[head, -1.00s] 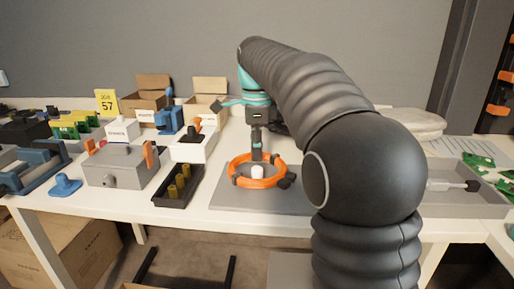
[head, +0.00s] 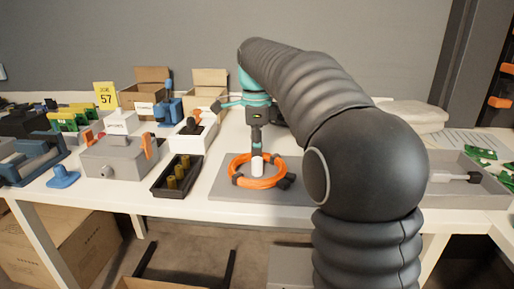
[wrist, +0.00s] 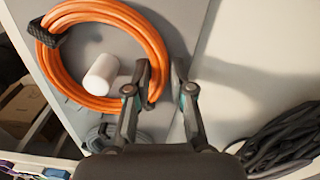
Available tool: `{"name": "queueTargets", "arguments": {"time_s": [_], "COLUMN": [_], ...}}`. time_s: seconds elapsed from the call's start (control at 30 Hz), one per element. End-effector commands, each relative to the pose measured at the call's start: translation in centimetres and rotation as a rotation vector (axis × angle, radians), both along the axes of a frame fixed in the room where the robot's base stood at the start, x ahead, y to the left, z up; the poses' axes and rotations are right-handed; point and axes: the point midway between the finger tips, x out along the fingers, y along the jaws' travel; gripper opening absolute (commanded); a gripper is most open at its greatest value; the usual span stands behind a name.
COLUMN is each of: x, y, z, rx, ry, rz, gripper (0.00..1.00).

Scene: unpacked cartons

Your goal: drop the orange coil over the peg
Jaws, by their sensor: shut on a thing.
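The orange coil (head: 240,179) is a ring of cable with dark ties, held about level at the grey base plate (head: 219,191). The short white peg (head: 257,167) stands inside the coil's ring in the head view. Whether the coil touches the plate I cannot tell.
A black tray with brass cylinders (head: 178,178) and a grey box with orange clamps (head: 112,160) stand to the left. A grey tray (head: 455,190) lies at the right. A dark cable bundle (wrist: 285,137) shows in the wrist view.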

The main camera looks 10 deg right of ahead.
Motion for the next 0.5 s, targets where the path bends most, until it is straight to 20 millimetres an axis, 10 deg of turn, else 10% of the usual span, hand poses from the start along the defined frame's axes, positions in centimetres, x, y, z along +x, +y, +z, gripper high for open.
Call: {"name": "queueTargets", "arguments": {"time_s": [0.07,0.1,0.2,0.5], "x": [-0.02,-0.01,-0.01,0.01], "y": [0.0,0.0,-0.01,0.0], "z": [-0.27,-0.22,-0.18,-0.15], "rx": [0.0,0.0,0.0,0.0], "ry": [0.0,0.0,0.0,0.0], "rz": [0.0,0.0,0.0,0.0], "gripper": [0.0,0.27,0.52,0.52]}}
